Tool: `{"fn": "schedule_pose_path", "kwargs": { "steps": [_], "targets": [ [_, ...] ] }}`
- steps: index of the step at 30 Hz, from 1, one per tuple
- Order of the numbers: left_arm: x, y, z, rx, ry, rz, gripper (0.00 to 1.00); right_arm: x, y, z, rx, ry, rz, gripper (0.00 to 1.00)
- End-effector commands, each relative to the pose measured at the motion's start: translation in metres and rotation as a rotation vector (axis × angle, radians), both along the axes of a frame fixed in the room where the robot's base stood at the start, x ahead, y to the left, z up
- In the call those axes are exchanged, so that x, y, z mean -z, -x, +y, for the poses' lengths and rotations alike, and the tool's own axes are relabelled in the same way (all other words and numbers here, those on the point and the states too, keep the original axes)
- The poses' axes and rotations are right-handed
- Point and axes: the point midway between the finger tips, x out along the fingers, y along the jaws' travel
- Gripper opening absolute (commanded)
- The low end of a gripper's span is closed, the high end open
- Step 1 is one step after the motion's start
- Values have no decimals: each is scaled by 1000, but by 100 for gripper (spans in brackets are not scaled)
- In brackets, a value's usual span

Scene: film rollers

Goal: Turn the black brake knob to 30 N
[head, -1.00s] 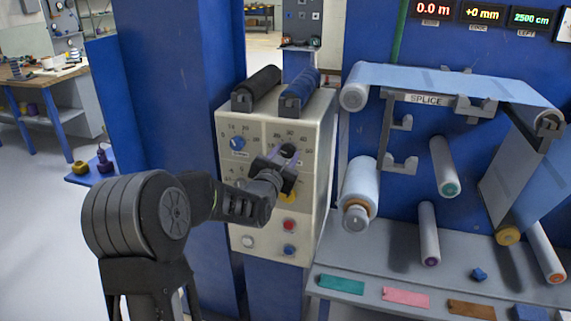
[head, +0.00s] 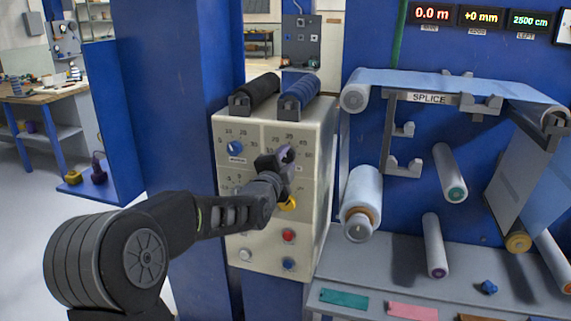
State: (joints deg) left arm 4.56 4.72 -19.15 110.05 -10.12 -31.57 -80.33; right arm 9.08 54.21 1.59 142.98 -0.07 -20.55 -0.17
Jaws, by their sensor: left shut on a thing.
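The cream control box (head: 228,262) stands on a blue post in the middle of the head view. My left gripper (head: 287,154) is at the upper right dial on its front face, shut on the black brake knob. The gripper and wrist hide most of this knob, so I cannot read its pointer. Small scale numbers (head: 290,136) show around the dial's top. My right gripper is not in view.
A blue knob (head: 235,148) sits at the box's upper left, a yellow knob (head: 288,203) below my gripper. Red (head: 289,236), white (head: 245,254) and blue (head: 288,264) buttons are lower down. Film rollers (head: 361,195) and a grey shelf (head: 400,285) stand to the right.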

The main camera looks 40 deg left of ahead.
Motion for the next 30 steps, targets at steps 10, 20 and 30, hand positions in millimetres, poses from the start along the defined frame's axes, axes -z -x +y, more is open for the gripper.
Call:
{"fn": "schedule_pose_path", "kwargs": {
  "steps": [10,20,30],
  "targets": [
    [1,0,-1,0,-223,79,0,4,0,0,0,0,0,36],
    [2,0,-1,1,-293,103,0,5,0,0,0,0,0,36],
    [2,0,-1,1,-295,104,38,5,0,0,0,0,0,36]
  ]
}}
